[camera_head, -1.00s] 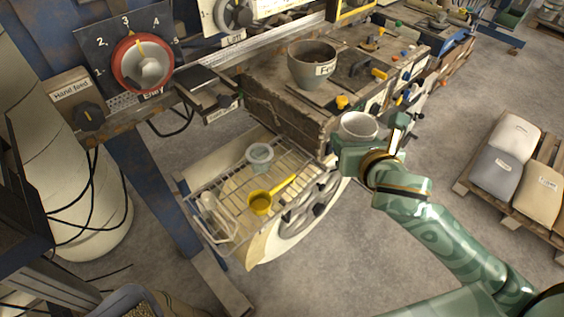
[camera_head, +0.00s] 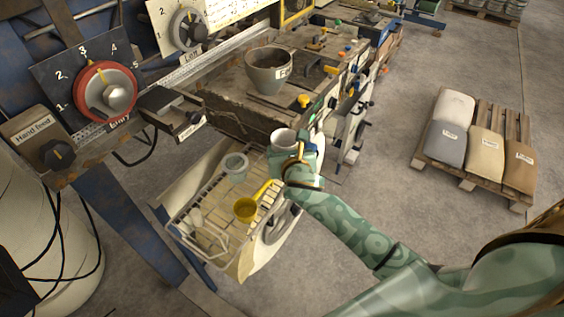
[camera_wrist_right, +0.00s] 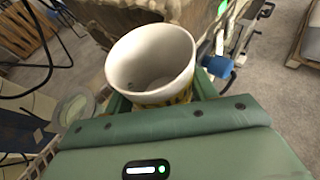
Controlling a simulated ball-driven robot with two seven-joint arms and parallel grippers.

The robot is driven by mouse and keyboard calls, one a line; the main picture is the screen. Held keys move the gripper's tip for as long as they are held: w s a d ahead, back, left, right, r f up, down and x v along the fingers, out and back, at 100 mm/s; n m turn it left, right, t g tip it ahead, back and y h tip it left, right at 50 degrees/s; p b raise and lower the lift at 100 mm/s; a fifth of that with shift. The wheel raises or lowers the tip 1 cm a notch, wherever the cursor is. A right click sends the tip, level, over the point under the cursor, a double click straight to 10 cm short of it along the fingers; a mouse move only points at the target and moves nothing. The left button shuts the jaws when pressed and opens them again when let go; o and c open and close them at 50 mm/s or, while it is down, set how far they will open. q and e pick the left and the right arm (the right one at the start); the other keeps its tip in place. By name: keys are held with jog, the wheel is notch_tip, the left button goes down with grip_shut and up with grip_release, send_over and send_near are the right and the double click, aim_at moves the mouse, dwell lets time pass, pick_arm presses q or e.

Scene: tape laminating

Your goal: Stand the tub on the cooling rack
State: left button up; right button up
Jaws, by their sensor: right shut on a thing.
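A white tub (camera_head: 284,138) is held upright in my right gripper (camera_head: 297,155), beside the right side of the cooling rack. In the right wrist view the tub (camera_wrist_right: 152,62) shows a white, empty-looking inside and a yellow patterned band low on its outside. The gripper's jaws are around its lower part and mostly hidden. The wire cooling rack (camera_head: 186,208) stands low at the left of the gripper. My left gripper is not in view.
A labelled pot (camera_head: 269,72) stands on the machine bench above. A pallet with sacks (camera_head: 487,150) is at the right; the floor between is clear.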

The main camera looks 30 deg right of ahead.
jog(key=f, duration=0.1)
jog(key=f+b, duration=0.2)
jog(key=f, duration=0.1)
jog(key=shift+w+a, duration=0.15)
jog(key=shift+w, duration=0.15)
jog(key=o, duration=1)
jog(key=shift+o, duration=0.2)
